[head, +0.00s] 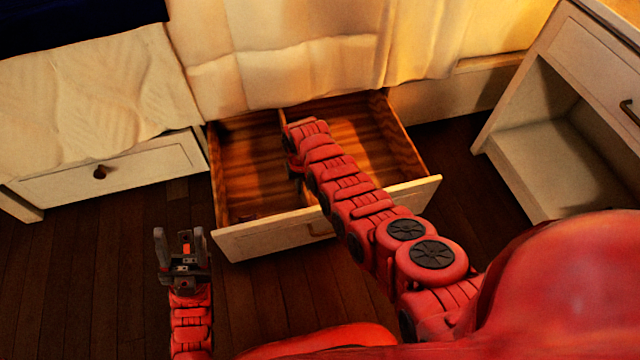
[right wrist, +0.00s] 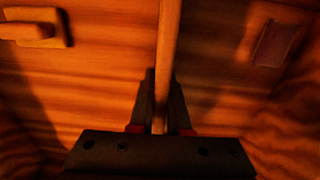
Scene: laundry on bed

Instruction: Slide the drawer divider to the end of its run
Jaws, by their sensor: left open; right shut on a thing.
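The wooden drawer (head: 405,150) stands pulled out under the bed. Its thin wooden divider (head: 281,118) runs from back to front inside it; my right arm covers much of it in the head view. In the right wrist view the divider (right wrist: 169,40) runs upright through the middle of the picture. My right gripper (right wrist: 160,105) is shut on the divider, one finger on each side. My left gripper (head: 180,240) is open and empty, in front of the drawer's left front corner.
The white drawer front (head: 270,237) is nearest me. A second, shut drawer (head: 110,172) is at the left. A white nightstand (head: 560,130) stands at the right. The bedspread (head: 290,60) hangs behind the open drawer. A small wooden block (right wrist: 35,30) shows left of the divider.

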